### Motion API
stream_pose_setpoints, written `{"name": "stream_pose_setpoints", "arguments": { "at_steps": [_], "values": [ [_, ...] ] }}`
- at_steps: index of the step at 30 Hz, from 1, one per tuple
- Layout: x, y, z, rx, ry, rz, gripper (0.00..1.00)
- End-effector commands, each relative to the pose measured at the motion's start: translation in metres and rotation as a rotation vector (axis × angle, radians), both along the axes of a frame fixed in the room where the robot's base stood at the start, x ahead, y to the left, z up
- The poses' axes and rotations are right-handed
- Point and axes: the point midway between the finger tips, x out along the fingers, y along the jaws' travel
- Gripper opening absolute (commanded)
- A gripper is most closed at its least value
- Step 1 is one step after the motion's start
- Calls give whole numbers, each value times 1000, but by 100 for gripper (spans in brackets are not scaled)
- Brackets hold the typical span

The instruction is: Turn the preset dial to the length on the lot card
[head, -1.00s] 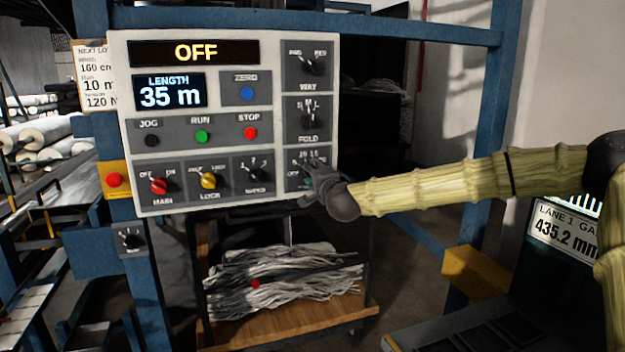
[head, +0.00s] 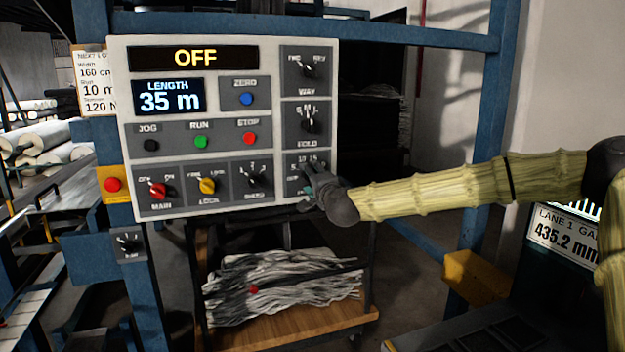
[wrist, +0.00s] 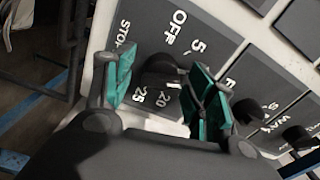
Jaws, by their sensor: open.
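The preset dial, a dark knob (wrist: 160,68), sits on a grey plate with OFF, 5, 20 and 25 readable around it in the wrist view. My gripper (wrist: 162,85) is open, with teal finger pads on either side of the knob; I cannot tell whether they touch it. In the head view my gripper (head: 307,180) covers most of this plate at the panel's lower right, so the knob's pointer is hidden. The lot card (head: 95,80) hangs left of the panel, partly hidden; it reads width 160 cm, 10 m and 120 N.
The white control panel (head: 222,208) has a LENGTH display (head: 168,97) showing 35 m and an OFF display (head: 195,57). The FOLD knob (head: 308,120) is just above the dial; SPEED (head: 255,180) is left of it. A cart (head: 290,308) stands below.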

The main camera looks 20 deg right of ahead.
Motion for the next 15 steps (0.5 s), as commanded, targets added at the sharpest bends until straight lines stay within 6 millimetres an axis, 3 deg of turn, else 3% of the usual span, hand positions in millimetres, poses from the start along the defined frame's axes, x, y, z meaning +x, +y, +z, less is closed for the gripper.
{"name": "stream_pose_setpoints", "arguments": {
  "at_steps": [5,15],
  "values": [
    [-11,-1,1,1,-1,-1,55],
    [-70,-3,1,3,-1,0,55]
  ]
}}
